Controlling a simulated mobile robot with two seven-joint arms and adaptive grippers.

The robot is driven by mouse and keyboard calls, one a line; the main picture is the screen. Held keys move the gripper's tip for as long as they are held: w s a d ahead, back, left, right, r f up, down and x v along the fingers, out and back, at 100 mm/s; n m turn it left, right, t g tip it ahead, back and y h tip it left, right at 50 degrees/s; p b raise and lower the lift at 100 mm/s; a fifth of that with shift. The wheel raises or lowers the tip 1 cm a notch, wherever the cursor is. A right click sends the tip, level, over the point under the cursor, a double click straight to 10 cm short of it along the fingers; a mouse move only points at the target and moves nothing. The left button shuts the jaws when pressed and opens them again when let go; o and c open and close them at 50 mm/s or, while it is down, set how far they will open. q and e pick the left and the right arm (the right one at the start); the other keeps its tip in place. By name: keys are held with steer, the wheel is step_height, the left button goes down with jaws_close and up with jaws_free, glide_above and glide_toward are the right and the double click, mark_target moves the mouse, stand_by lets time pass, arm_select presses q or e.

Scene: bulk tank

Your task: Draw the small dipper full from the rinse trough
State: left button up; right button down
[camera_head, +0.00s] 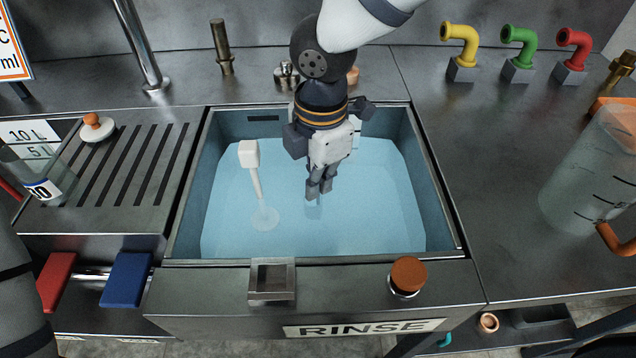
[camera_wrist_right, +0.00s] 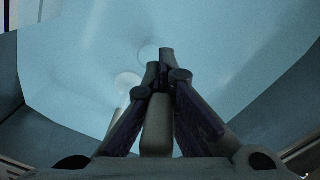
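The rinse trough (camera_head: 438,195) is a steel-rimmed basin of pale blue water, with a RINSE label on its front. The small dipper (camera_head: 256,183) is in the left part of the trough. Its white block-ended handle slopes down to a pale round cup under the water. In the right wrist view the pale round cup (camera_wrist_right: 128,80) shows behind the left finger, partly hidden. My right gripper (camera_head: 319,190) points down over the middle of the trough, right of the dipper and apart from it. Its fingers are together with nothing seen between them. My left gripper is not in view.
A slotted drainboard (camera_head: 140,165) with a white orange-knobbed lid (camera_head: 97,127) lies left. A clear marked jug (camera_head: 590,175) stands right. A square steel bracket (camera_head: 272,281) and an orange knob (camera_head: 409,274) sit at the front rim. Colored pipes (camera_head: 520,45) stand back right.

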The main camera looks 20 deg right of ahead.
steer(key=shift+r+p, duration=0.35)
steer(key=shift+r, duration=8)
